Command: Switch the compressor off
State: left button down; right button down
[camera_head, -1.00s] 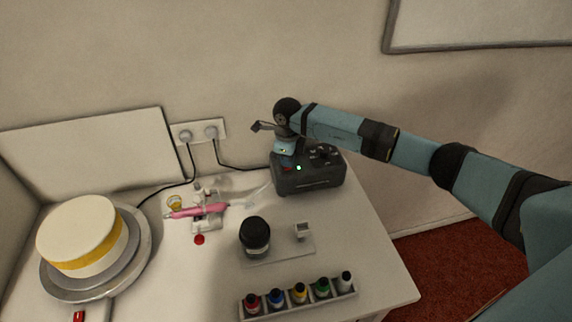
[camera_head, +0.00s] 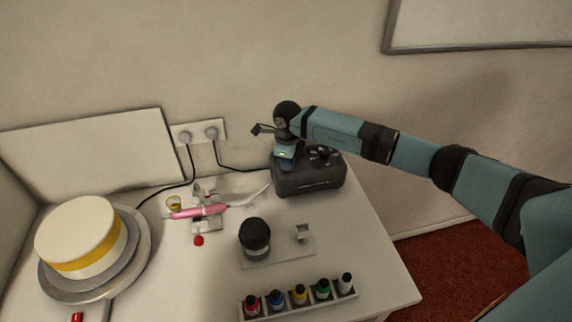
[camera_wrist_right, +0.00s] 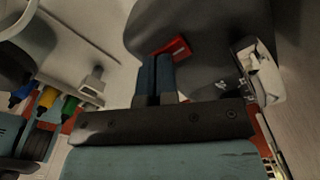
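The compressor (camera_head: 310,182) is a dark grey box with knobs on top, at the back right of the table. No green light shows on it now. In the right wrist view, its red switch (camera_wrist_right: 172,48) sits on the dark body (camera_wrist_right: 200,22), just beyond my fingertips. My right gripper (camera_head: 285,166) points down at the compressor's top left. In the wrist view its two fingers (camera_wrist_right: 155,62) are together with nothing between them. The tips are at or very close to the switch; I cannot tell whether they touch. My left gripper is out of view.
A pink airbrush (camera_head: 198,211) rests on a stand left of the compressor. A black-lidded jar (camera_head: 254,236) and a rack of colour bottles (camera_head: 298,300) stand in front. A cake (camera_head: 80,238) on a turntable (camera_head: 142,262) is at left. Cables run to wall sockets (camera_head: 198,132).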

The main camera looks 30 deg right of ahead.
jog(key=shift+r+p, duration=1.65)
jog(key=shift+r, duration=1.7)
jog(key=shift+f, duration=0.1)
